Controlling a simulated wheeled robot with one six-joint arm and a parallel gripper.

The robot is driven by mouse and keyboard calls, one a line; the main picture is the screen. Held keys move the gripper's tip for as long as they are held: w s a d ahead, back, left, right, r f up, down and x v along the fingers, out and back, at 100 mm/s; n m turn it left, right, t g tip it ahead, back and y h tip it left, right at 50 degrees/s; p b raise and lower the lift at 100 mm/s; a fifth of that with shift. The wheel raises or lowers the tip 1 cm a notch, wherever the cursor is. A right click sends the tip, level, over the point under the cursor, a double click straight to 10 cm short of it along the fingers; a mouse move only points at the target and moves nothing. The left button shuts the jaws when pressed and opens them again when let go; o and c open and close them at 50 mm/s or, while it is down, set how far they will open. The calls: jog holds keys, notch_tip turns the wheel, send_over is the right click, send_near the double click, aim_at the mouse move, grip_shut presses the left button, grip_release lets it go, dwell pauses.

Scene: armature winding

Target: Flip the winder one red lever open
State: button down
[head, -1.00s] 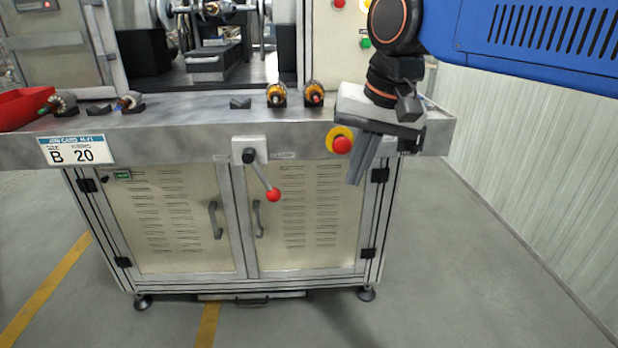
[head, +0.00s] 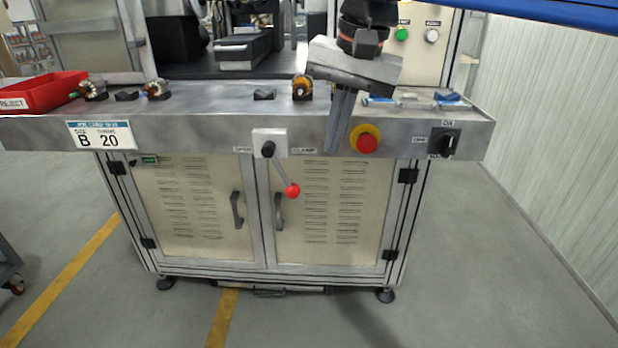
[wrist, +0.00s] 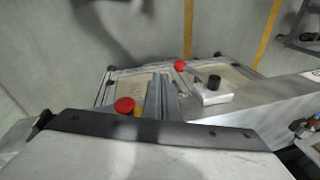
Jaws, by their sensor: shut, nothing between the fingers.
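The red lever (head: 286,178) is a dark rod with a red ball end. It hangs from a black pivot on a white block (head: 270,143) on the front of the winder bench, tilted down and to the right. In the wrist view its red ball (wrist: 180,65) shows just right of the fingers, with the white block (wrist: 211,91) further right. My gripper (head: 336,150) points down in front of the bench edge, to the right of the lever and apart from it. Its fingers are together and empty; they also show in the wrist view (wrist: 160,82).
A red emergency button (head: 367,143) on a yellow ring sits just right of my fingers. A black rotary switch (head: 444,143) is further right. A red bin (head: 45,92) stands at the left. The floor in front is clear.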

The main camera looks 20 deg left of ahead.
aim_at(281, 172)
jog(key=shift+f, duration=0.1)
jog(key=w+a+f, duration=0.1)
jog(key=a+f, duration=0.4)
jog(key=f, duration=0.6)
jog(key=shift+w+a, duration=0.35)
jog(key=shift+w, duration=0.05)
